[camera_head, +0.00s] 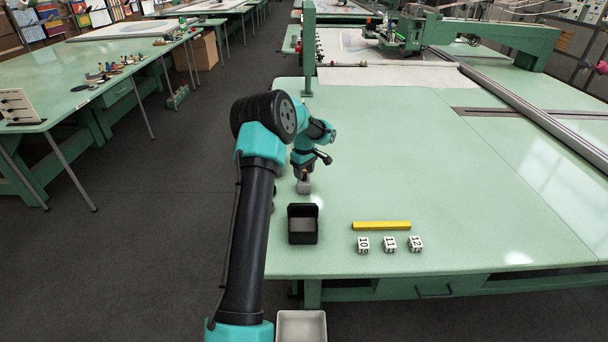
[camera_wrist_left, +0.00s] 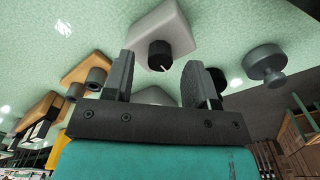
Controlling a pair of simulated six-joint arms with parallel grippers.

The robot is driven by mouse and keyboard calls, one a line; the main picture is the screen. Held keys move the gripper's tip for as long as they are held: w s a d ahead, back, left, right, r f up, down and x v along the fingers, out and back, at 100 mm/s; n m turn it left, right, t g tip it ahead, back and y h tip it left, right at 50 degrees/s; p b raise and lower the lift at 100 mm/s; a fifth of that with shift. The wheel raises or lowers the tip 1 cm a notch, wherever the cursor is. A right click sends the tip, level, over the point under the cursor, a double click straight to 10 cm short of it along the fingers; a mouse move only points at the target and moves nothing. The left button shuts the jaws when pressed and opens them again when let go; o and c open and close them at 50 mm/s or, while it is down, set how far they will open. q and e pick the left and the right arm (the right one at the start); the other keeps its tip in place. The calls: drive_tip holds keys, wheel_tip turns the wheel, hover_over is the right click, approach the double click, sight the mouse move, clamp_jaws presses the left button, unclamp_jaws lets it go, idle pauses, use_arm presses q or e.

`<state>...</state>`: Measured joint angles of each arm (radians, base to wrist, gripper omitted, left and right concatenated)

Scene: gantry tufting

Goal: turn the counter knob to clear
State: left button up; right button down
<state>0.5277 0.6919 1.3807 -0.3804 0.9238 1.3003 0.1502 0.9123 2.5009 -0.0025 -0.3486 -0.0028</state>
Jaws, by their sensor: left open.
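The counter is a small light-grey box (camera_head: 303,187) on the green table, just below my left gripper in the head view. In the left wrist view the grey box (camera_wrist_left: 168,27) carries a black round knob (camera_wrist_left: 161,56) with a white pointer line on it. My left gripper (camera_head: 303,174) is open; in the left wrist view its two fingers (camera_wrist_left: 157,72) stand apart, with the knob showing between them. I cannot tell whether either finger touches the knob. The clear mark is not legible. My right gripper is not in view.
A black open-topped box (camera_head: 303,238) stands in front of the counter. A yellow bar (camera_head: 381,225) and white numbered cubes (camera_head: 390,244) lie to its right. A dark grey knobbed piece (camera_wrist_left: 265,66) and tan blocks (camera_wrist_left: 92,68) flank the gripper in the wrist view. The table's right side is clear.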

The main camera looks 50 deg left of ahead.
use_arm(q)
drive_tip(key=shift+f, duration=0.8)
drive_tip(key=shift+c, duration=0.3)
drive_tip(key=c, duration=0.9)
